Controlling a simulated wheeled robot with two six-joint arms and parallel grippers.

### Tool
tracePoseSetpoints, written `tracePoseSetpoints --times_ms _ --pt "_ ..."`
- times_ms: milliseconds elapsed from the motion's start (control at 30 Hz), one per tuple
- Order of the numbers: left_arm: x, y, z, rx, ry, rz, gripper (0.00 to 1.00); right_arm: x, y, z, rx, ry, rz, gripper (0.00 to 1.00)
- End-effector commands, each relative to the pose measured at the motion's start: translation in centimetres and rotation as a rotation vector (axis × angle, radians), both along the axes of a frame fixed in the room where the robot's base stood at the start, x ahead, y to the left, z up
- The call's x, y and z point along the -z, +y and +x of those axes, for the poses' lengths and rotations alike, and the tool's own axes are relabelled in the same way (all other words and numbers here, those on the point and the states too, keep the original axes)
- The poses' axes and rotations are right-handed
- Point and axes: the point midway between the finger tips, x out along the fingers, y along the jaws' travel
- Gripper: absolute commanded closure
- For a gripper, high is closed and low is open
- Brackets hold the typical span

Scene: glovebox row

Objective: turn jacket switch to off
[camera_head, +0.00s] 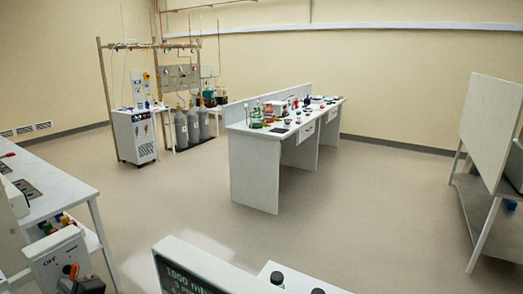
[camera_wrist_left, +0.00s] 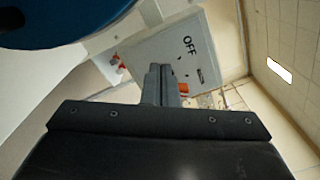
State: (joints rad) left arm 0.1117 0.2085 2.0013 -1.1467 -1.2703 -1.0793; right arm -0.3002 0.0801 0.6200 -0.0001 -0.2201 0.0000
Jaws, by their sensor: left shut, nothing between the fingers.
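The grey switch box (camera_head: 50,258) with the black word OFF is at the lower left of the head view. It also shows at the top middle of the wrist view (camera_wrist_left: 190,45). An orange switch handle (camera_head: 70,270) is on its face, right of and below the lettering; part of it shows behind my fingers in the wrist view (camera_wrist_left: 183,88). My left gripper (camera_head: 80,284) is shut and empty, right in front of the handle. Its fingers (camera_wrist_left: 160,75) hide part of the handle and the box face. I cannot tell whether they touch, or the switch's setting. My right gripper is not in view.
A white bench (camera_head: 45,185) stands left, behind the box. A panel with a dark display reading 1000 mb (camera_head: 185,276) is at the bottom middle. A blue round thing (camera_wrist_left: 60,15) fills the wrist view's upper left.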

Motion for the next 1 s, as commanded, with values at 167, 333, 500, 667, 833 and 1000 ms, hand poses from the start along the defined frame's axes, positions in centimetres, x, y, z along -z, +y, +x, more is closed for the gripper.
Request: tracePoseSetpoints --times_ms 167,333,500,667,833,1000 --pt "-0.1 0.0 -0.1 0.0 0.001 0.0 1.0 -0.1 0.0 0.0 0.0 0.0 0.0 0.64" --pt "-0.2 0.3 -0.5 -0.001 0.001 0.0 1.0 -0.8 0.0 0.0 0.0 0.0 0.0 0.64" --pt "-0.1 0.0 -0.9 0.0 0.0 -0.002 1.0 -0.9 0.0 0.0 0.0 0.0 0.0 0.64" --pt "0.0 -1.6 -1.7 0.001 0.0 -0.006 1.0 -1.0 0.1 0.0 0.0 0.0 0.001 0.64" --pt "0.1 -3.5 -2.7 0.001 0.0 -0.006 1.0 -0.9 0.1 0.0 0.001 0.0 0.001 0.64" --pt "0.0 -4.7 -3.4 0.0 -0.001 -0.003 1.0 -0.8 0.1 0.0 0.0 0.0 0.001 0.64"
